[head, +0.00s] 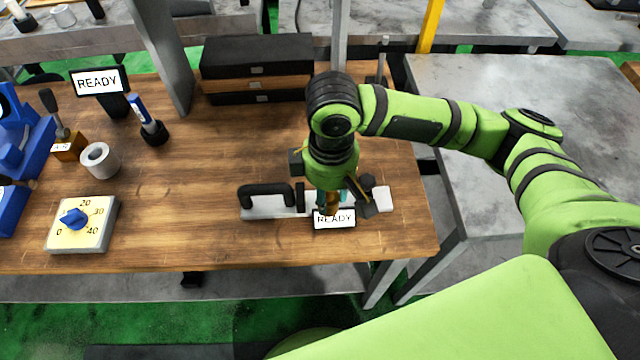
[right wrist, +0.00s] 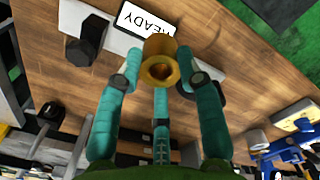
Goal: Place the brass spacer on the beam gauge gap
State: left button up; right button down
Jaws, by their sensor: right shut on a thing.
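The brass spacer (right wrist: 161,64) is a gold ring with a central hole, held between the teal fingers of my right gripper (right wrist: 160,80) in the right wrist view. In the head view the right gripper (head: 331,200) points down over the beam gauge (head: 270,212), a pale bar with a black handle at its left, and the spacer is mostly hidden. A white READY display (head: 334,219) stands in front of the gauge. The gap is hidden behind the gripper, and I cannot tell whether the spacer touches the gauge. My left gripper is not in view.
A dial box (head: 82,223), a pale metal ring (head: 99,160) and another READY screen (head: 99,82) are at the left of the wooden bench (head: 200,200). Black drawers (head: 257,66) stand at the back. The bench middle is clear.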

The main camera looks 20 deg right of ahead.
jog(key=w+f, duration=0.1)
jog(key=w, duration=0.1)
jog(key=w+f, duration=0.1)
jog(key=w, duration=0.1)
jog(key=w+f, duration=0.1)
jog(key=w, duration=0.1)
jog(key=shift+w+a+f+p, duration=0.2)
jog(key=shift+w+f+p, duration=0.1)
jog(key=shift+f+p, duration=0.45)
jog(key=shift+f, duration=1.75)
jog(key=c, duration=0.8)
grip_release()
jog(key=shift+f, duration=0.15)
notch_tip(320, 180, up, 12)
jog(key=b, duration=0.1)
jog(key=shift+r+b, duration=0.2)
jog(key=shift+b, duration=0.2)
